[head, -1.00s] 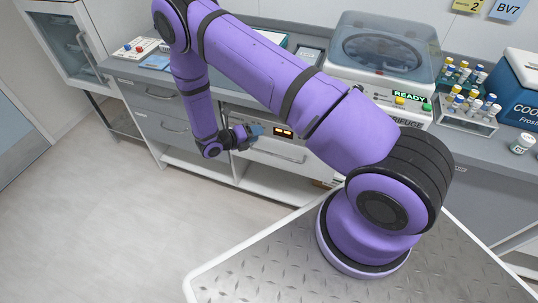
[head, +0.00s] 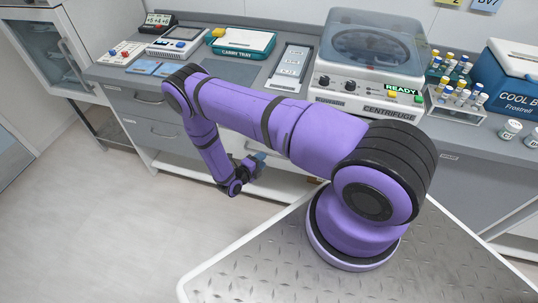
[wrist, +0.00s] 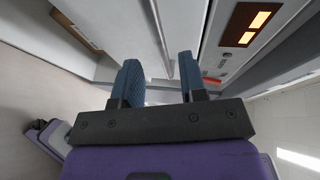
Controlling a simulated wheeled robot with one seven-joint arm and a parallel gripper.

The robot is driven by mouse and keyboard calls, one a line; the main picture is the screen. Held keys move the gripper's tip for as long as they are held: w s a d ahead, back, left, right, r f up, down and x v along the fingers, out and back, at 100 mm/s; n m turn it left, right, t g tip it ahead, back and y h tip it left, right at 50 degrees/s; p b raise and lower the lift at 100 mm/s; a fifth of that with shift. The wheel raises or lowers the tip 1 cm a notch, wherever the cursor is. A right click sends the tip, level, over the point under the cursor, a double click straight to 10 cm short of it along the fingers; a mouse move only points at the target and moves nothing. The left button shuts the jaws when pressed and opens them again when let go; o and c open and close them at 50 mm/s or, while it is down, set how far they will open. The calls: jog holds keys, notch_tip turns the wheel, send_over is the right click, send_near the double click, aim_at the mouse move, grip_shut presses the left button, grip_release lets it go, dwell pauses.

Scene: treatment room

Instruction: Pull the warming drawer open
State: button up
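The warming drawer's front panel (wrist: 228,58) shows in the wrist view at upper right, with its lit orange display (wrist: 247,24). A long pale edge, perhaps the drawer's handle, runs down towards the gap between my fingers. My gripper (wrist: 160,80) has its two blue fingers apart, with a clear gap between them. I cannot tell whether either finger touches the drawer. In the head view my gripper (head: 260,160) is low in front of the cabinet, below the counter. My arm hides the drawer's front there.
The counter (head: 240,71) bears a centrifuge (head: 370,55), a green-rimmed tray (head: 243,42), a tube rack (head: 455,105) and a blue cool box (head: 505,85). Grey drawers (head: 150,130) stand left of my gripper. The floor (head: 110,215) at left is clear.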

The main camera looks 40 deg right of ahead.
aim_at(269, 154)
jog(key=shift+x, duration=2.9)
grip_shut()
